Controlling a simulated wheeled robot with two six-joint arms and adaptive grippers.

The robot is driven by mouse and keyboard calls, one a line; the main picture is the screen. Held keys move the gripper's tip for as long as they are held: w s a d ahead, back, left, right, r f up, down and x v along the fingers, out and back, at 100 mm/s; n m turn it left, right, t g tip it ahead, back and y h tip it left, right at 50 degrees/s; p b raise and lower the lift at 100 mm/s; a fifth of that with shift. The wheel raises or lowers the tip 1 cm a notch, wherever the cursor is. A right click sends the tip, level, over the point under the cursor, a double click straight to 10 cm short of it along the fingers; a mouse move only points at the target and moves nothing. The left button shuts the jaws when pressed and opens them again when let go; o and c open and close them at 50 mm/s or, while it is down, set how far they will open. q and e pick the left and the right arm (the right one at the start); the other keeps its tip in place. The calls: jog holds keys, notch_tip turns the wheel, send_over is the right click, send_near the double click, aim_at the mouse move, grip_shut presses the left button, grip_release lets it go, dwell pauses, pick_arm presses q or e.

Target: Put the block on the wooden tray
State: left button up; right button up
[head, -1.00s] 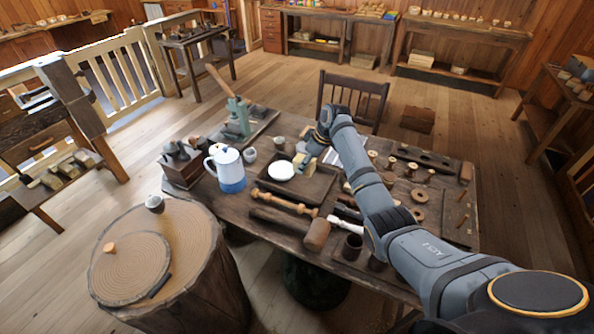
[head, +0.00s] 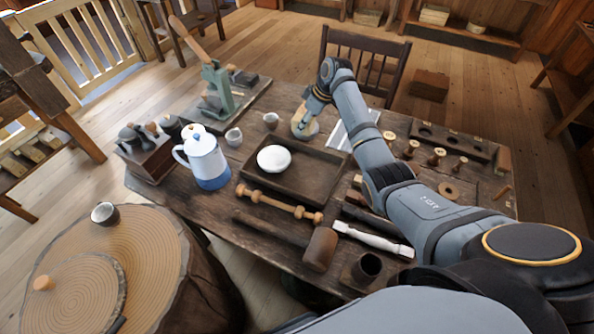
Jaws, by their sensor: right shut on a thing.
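My right gripper (head: 304,127) is at the far side of the table, just behind the wooden tray. It is shut on a small pale tan block (head: 304,131), partly hidden by the fingers. Whether the block touches the table or hangs just above it I cannot tell. The wooden tray (head: 318,178) is dark and rectangular with low walls. A round white dish (head: 273,158) sits in its left part; its right part looks bare. My left gripper is not in view.
Turned pieces (head: 437,156) crowd the right. A chair (head: 365,62) stands behind.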

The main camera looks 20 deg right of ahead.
jog(key=s+f+p, duration=0.1)
jog(key=s+f, duration=0.1)
jog(key=s, duration=0.2)
jog(key=s+a+f+p, duration=0.1)
jog(key=s+f+p, duration=0.1)
jog(key=s+f, duration=0.1)
jog(key=s+a+f+p, duration=0.1)
jog(key=s+f+p, duration=0.1)
jog(key=s, duration=0.3)
jog(key=shift+s+a+f, duration=0.25)
jog(key=shift+f, duration=0.3)
jog(key=shift+s+f, duration=0.25)
jog(key=shift+f, duration=0.2)
jog(key=f, duration=0.1)
jog(key=f+p, duration=0.1)
jog(key=f, duration=0.1)
jog(key=shift+s+a+f, duration=0.1)
jog(key=shift+s+f, duration=0.05)
jog(key=shift+s, duration=0.2)
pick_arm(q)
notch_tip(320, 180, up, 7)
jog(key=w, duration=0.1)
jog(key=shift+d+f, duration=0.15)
pick_arm(e)
jog(key=shift+f, duration=0.3)
jog(key=o, duration=1.3)
